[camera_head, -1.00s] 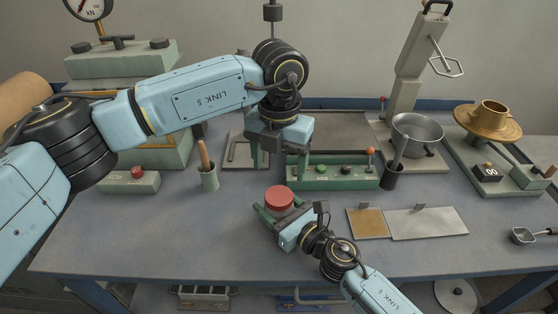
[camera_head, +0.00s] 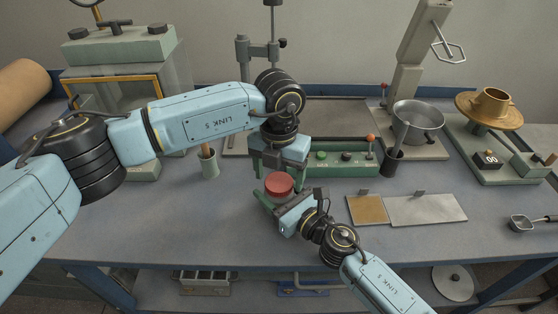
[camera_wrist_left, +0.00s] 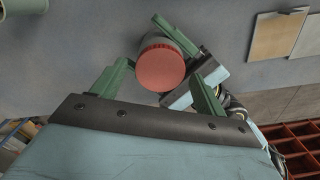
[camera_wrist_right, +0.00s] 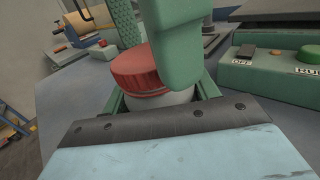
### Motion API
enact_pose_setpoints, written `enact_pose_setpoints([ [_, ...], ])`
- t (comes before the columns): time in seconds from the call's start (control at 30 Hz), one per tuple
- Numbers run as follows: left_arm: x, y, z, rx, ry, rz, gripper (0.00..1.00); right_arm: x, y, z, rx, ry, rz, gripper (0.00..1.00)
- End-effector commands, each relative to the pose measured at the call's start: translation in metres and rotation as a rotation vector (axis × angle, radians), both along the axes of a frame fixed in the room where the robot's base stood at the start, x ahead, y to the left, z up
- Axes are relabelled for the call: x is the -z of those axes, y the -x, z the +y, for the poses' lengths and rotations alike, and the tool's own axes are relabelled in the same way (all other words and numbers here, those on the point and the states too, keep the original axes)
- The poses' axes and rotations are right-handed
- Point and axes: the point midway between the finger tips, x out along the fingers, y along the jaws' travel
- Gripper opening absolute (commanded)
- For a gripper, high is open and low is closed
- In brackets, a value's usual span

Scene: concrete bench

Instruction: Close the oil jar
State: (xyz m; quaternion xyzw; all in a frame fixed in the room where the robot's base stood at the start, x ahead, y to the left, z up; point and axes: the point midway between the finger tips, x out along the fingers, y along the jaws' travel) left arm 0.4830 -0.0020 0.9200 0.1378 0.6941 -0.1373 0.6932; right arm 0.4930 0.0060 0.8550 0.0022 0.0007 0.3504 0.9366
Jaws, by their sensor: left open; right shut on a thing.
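The oil jar has a grey-white body (camera_wrist_right: 172,98) and a red lid (camera_head: 279,184) that sits on its top. It stands upright on the bench. My right gripper (camera_head: 276,200) is shut on the jar's body from the front right. My left gripper (camera_head: 281,168) points down from above, open, just behind and above the lid. In the right wrist view a green left finger hangs in front of the lid (camera_wrist_right: 138,70). Whether the lid is tight cannot be told.
A green control box (camera_head: 345,161) stands close behind the jar. Tan (camera_head: 367,210) and grey (camera_head: 428,209) plates lie to the right. The front left bench is clear.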

Motion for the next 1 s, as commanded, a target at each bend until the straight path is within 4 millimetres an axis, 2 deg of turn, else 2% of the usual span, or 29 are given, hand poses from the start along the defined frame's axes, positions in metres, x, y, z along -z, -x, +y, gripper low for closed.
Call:
enact_pose_setpoints([
  [0.1,0.0062,0.0004,0.0001,0.0,-0.001,0.001,0.73,0.001,0.0003,-0.0001,0.0,0.001,0.002,0.0],
  [0.37,0.0069,0.0002,0.0,0.001,-0.001,0.0,0.73,0.0011,0.0003,-0.0001,0.0,0.001,0.002,0.0],
  [0.73,0.0065,0.0001,0.0,0.0,-0.001,0.0,0.28,0.001,0.0003,-0.0001,0.0,0.001,0.002,0.0],
  [0.87,0.0063,0.0,0.0001,0.024,-0.001,0.0,0.27,0.001,0.0003,-0.0001,0.0,0.001,0.002,0.0],
  [1.0,0.0057,-0.0007,0.0001,0.185,0.0,-0.003,0.27,0.001,0.0002,-0.0002,0.0,0.001,0.002,0.0],
])
